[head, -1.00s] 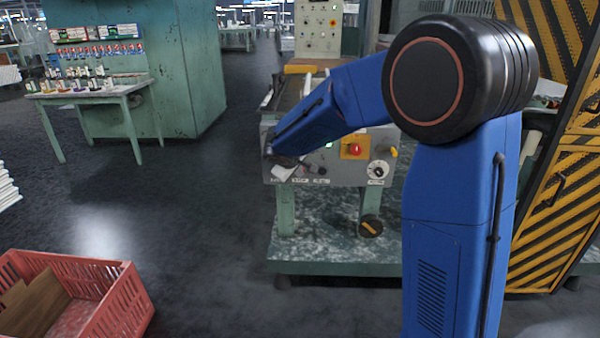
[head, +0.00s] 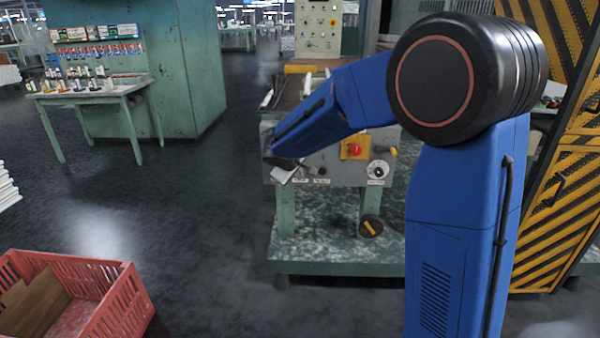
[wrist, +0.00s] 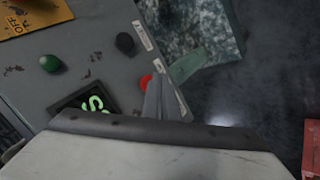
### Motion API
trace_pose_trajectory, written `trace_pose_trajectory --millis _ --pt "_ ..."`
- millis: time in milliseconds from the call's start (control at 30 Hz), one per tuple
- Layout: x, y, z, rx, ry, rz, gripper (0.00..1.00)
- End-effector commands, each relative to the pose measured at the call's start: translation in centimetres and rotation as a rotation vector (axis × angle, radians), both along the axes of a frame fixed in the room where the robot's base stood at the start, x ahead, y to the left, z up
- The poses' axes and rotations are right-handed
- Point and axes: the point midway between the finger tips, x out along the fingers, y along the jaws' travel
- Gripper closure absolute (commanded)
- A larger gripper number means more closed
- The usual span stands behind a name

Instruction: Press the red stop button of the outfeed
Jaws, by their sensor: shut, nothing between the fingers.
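A small red button (wrist: 146,82) shows in the wrist view on the grey control panel (wrist: 75,45), partly covered by my gripper. My gripper (wrist: 164,84) is shut and empty, its fingertips right beside the red button in the picture. Whether they touch it I cannot tell. In the head view the gripper end is at the panel's left part, and my blue arm hides this button. A different, larger red mushroom button (head: 354,149) sits on a yellow plate (head: 345,154) further right on the same panel.
A green button (wrist: 50,63), a black knob (wrist: 125,43) and a green-lit display (wrist: 95,103) are near the gripper. A red crate (head: 110,310) stands on the floor at lower left. A yellow-black striped barrier (head: 560,190) stands at right.

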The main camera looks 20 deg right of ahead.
Motion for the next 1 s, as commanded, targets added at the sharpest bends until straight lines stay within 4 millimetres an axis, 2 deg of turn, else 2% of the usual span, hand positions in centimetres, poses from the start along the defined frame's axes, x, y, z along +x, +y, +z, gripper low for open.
trace_pose_trajectory --millis 467,1000 --pt "-0.5 0.2 0.0 -0.001 0.000 0.001 1.00" --pt "-4.2 1.5 0.0 0.000 0.000 0.002 1.00"
